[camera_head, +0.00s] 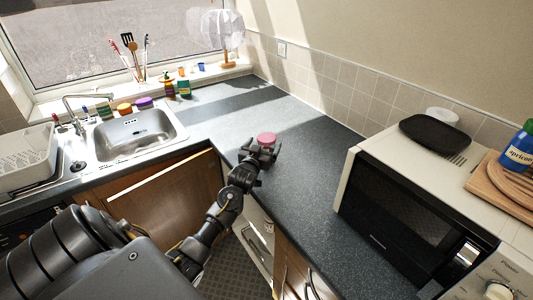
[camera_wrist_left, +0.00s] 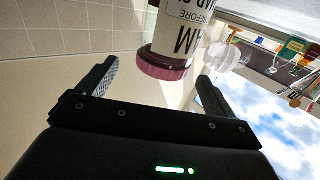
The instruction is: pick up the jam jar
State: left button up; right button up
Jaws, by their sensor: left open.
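The jam jar has a pink-red lid (camera_head: 266,138) and stands on the dark worktop near the inner corner in the head view. In the left wrist view the jar (camera_wrist_left: 183,35) appears lid-down in the picture, with a white label reading partly "JAM" and "BEFORE". My left gripper (camera_head: 262,153) is at the jar's near side and hides most of its body in the head view. In the left wrist view the gripper (camera_wrist_left: 158,72) is open, with a finger on each side of the lid and gaps showing. My right gripper is out of view.
A white microwave (camera_head: 400,215) stands on the right, with a dark plate (camera_head: 434,137) and a wooden board (camera_head: 490,186) on top. A sink (camera_head: 135,134) and dish rack (camera_head: 27,160) are on the left. The worktop behind the jar is clear.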

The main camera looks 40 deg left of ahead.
aim_at(267, 137)
pick_arm(q)
jog(key=p+x, duration=0.1)
jog(key=x, duration=0.3)
jog(key=shift+w+a+p, duration=0.1)
jog(key=shift+a+p, duration=0.15)
jog(key=shift+p, duration=0.05)
jog(key=shift+w+a, duration=0.1)
jog(key=shift+w, duration=0.15)
jog(key=shift+f, duration=0.1)
jog(key=c, duration=1.4)
jog(key=shift+c, duration=1.2)
